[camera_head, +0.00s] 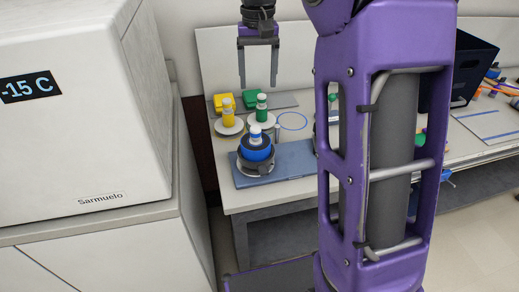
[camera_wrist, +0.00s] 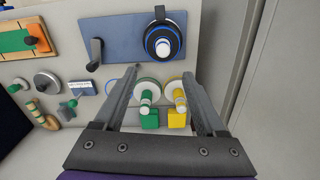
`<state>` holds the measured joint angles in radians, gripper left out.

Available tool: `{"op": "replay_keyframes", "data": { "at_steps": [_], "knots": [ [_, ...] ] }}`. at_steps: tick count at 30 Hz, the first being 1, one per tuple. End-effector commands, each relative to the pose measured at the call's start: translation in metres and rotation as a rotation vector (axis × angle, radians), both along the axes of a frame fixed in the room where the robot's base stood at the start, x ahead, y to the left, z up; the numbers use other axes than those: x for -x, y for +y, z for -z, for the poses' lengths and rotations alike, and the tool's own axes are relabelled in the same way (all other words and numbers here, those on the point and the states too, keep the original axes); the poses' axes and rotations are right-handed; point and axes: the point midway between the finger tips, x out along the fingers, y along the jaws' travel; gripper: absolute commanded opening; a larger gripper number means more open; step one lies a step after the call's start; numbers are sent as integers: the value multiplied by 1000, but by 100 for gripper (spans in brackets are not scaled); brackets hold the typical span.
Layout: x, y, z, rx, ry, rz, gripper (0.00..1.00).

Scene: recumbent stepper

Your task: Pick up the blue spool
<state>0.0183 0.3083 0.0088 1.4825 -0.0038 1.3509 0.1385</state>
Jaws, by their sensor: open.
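The blue spool (camera_head: 257,154) sits on a round grey base on the blue-grey plate (camera_head: 297,163) at the front of the bench, with a dark disc and a white-and-blue post above it. In the wrist view the blue spool (camera_wrist: 155,53) is at the top, beyond my fingertips. My gripper (camera_head: 258,84) hangs fingers down above the back of the bench, higher than the spool and apart from it. In the wrist view my gripper (camera_wrist: 160,73) is open, with nothing held between its fingers.
A green spool (camera_head: 262,116) and a yellow spool (camera_head: 228,121) stand on white discs behind the blue one. Yellow (camera_head: 224,101) and green (camera_head: 250,100) blocks lie behind them. A bare blue ring outline (camera_head: 293,121) is right of them. A large white freezer (camera_head: 70,110) stands left.

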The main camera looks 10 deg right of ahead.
Motion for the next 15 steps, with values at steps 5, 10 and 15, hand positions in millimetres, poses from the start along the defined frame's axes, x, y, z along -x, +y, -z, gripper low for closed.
{"op": "replay_keyframes", "data": {
  "at_steps": [5, 10, 15],
  "knots": [
    [1, 0, 36, 0, 6, 0, 73],
    [1, 0, 73, -1, 5, 0, 73],
    [0, 1, 104, 0, 3, 0, 73]
  ]
}}
